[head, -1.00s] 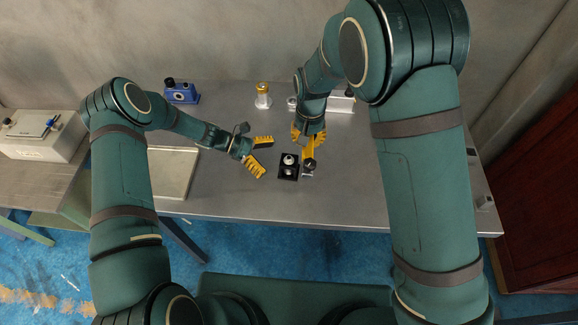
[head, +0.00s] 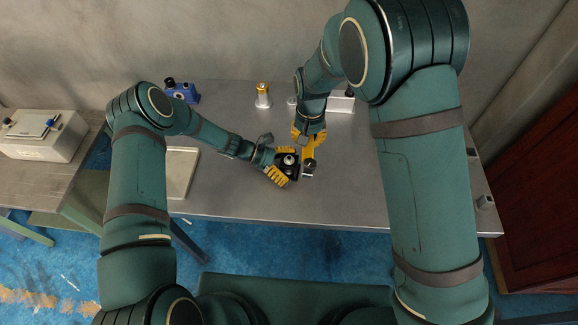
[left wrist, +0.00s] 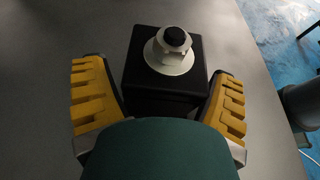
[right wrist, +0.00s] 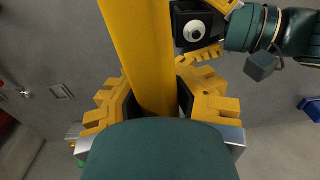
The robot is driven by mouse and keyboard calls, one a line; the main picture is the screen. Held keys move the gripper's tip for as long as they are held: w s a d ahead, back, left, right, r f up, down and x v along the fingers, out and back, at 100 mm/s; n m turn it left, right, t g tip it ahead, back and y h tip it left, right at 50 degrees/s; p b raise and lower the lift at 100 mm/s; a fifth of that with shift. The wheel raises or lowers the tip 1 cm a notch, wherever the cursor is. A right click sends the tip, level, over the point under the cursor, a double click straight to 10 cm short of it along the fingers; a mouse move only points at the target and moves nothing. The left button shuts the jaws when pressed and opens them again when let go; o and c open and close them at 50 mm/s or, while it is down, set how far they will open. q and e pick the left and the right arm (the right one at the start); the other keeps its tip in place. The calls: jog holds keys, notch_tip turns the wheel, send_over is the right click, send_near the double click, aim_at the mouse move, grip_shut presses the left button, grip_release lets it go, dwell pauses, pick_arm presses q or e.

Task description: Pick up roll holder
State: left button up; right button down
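A small black block, apparently the roll holder (left wrist: 165,95), stands on the grey table near its front middle, with a pale round piece with a dark top on it. It also shows in the head view (head: 294,177). My left gripper (head: 284,166) is open, one finger on each side of the block; in the left wrist view (left wrist: 163,105) gaps show beside it, wider on the left. My right gripper (right wrist: 160,100) is shut on a yellow bar (right wrist: 145,50), which reaches toward the block. In the head view the bar (head: 309,150) ends in a dark round tip beside the block.
A blue device (head: 182,92) and a white cylinder with a yellow top (head: 263,97) stand at the back of the table (head: 345,190). A pale tray (head: 181,172) lies at the left edge. The front right of the table is mostly clear.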

pick_arm(q)
jog(key=c, duration=1)
jog(key=shift+c, duration=0.2)
jog(key=shift+r, duration=0.1)
jog(key=shift+r, duration=1.45)
jog(key=shift+a+r, duration=0.25)
jog(key=shift+r, duration=0.05)
jog(key=a, duration=0.5)
jog(key=w+a, duration=0.1)
jog(key=a, duration=0.5)
jog(key=w+a, duration=0.1)
jog(key=a, duration=0.4)
jog(key=shift+a, duration=0.35)
send_near(286, 159)
jog(key=f, duration=0.1)
jog(key=w+f, duration=0.1)
jog(key=shift+w+d+f, duration=0.25)
jog(key=shift+d+f, duration=0.05)
jog(key=shift+d, duration=0.1)
jog(key=d+r, duration=0.1)
jog(key=d, duration=0.2)
jog(key=s+d+r, duration=0.1)
jog(key=d, duration=0.2)
jog(key=s+d+r, duration=0.1)
jog(key=d, duration=0.2)
jog(key=shift+d+r, duration=0.3)
jog(key=shift+r, duration=0.1)
